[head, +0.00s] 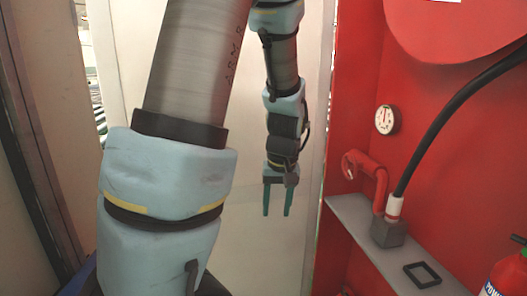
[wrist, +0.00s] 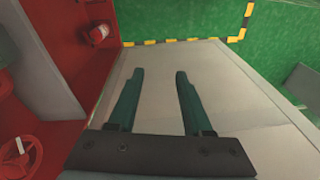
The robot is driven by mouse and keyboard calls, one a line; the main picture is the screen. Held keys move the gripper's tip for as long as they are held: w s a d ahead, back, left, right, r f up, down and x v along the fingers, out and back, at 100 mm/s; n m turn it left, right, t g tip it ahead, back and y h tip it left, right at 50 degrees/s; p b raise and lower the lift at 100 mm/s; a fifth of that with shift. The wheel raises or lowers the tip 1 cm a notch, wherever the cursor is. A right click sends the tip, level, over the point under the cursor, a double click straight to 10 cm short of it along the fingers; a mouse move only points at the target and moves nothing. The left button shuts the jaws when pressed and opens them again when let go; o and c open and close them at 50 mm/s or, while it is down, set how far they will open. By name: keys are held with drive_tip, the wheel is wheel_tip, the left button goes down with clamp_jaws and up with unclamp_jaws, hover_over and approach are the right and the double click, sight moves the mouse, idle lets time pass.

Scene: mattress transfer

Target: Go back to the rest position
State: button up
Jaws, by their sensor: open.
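My gripper (head: 277,200) hangs with its two green fingers pointing down, in front of a pale panel in the head view. The fingers are apart and nothing is between them. In the wrist view my gripper (wrist: 157,75) also shows open and empty, with the pale surface behind it. My arm fills the left and middle of the head view. No object is held.
A red cabinet (head: 345,120) stands at the right, with a gauge (head: 386,119), a red pipe (head: 378,180), a black hose (head: 440,115) and a grey shelf (head: 350,215). A red extinguisher (head: 508,272) is at the lower right. Green floor (wrist: 190,18) with yellow-black tape shows beyond.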

drive_tip(key=s+a+r+m+h, duration=0.1)
drive_tip(key=s+a, duration=0.5)
drive_tip(key=a, duration=0.4)
drive_tip(key=shift+m, duration=0.4)
